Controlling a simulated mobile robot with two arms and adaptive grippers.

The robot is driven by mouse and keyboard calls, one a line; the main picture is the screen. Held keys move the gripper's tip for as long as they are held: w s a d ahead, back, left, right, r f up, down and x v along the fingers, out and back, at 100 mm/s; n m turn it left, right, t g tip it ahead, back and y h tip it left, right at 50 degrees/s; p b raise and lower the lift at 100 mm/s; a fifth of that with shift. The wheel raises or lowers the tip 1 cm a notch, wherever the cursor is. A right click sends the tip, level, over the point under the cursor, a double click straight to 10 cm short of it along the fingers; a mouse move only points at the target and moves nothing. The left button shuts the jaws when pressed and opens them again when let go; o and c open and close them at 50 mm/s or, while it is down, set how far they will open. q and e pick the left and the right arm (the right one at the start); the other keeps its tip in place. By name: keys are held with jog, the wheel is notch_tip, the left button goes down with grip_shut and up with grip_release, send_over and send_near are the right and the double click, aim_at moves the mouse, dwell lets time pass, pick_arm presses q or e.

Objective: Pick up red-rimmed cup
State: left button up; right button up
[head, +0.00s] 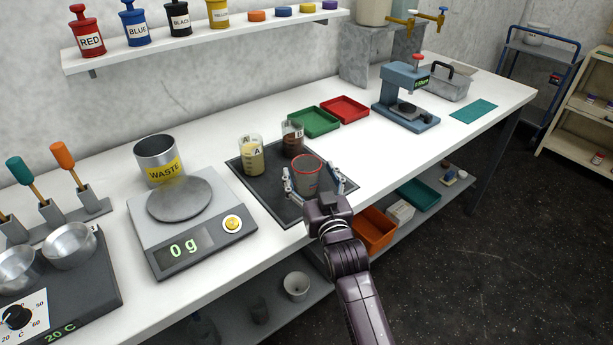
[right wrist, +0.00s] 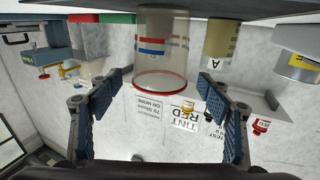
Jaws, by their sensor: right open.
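The red-rimmed cup (head: 306,181) is clear and stands upright on the dark mat (head: 262,196) near the bench's front edge. My right gripper (head: 312,177) is open, with one finger on each side of the cup in the head view. In the right wrist view, which is upside down, the cup (right wrist: 162,50) lies centred ahead of the spread fingers (right wrist: 165,88), with gaps on both sides. The fingers do not appear to touch it. My left gripper is not in view.
Beaker A (head: 251,155) with yellowish contents and a beaker of dark contents (head: 292,138) stand behind the cup on the mat. A scale (head: 190,222) is at left, with a WASTE can (head: 155,160) behind. Green (head: 314,122) and red (head: 344,109) trays lie behind.

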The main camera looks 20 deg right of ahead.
aim_at(303, 159)
jog(key=w, duration=0.2)
jog(key=shift+w+f, duration=0.1)
jog(key=shift+w, duration=0.25)
jog(key=shift+w+d, duration=0.1)
jog(key=shift+w, duration=0.1)
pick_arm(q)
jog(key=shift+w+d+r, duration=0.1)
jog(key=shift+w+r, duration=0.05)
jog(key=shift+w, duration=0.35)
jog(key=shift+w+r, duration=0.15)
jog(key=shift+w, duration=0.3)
pick_arm(e)
jog(key=c, duration=1)
